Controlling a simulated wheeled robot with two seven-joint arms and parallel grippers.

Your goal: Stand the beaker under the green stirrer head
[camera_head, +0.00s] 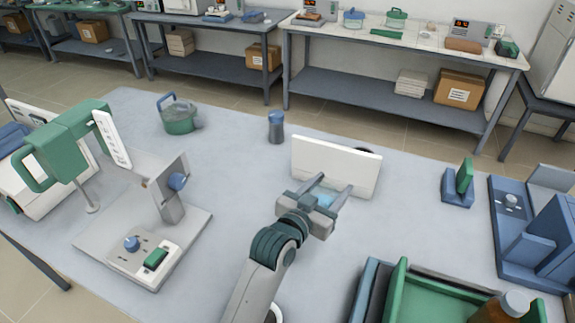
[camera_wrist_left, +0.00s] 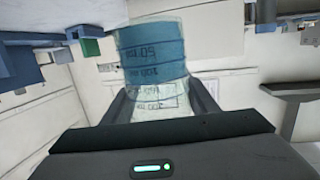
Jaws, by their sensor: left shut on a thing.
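The green stirrer head (camera_head: 68,142) is at the left in the head view. It overhangs a grey base plate (camera_head: 98,238), and a thin stirring rod (camera_head: 88,190) hangs down from it. My left gripper (camera_head: 331,188) is near the middle of the table, well to the right of the stirrer, shut on the beaker. The clear beaker (camera_wrist_left: 152,52) has a blue part and volume marks and sits between the fingers in the left wrist view. In the head view only a pale blue patch of it (camera_head: 324,198) shows. My right gripper is not in view.
A white panel (camera_head: 336,160) stands just behind my left gripper. A blue-capped grey container (camera_head: 276,128) and a green pot with a blue handle (camera_head: 180,120) stand at the back. A control box (camera_head: 145,258) is on the stirrer base. Green trays (camera_head: 440,292) are at front right.

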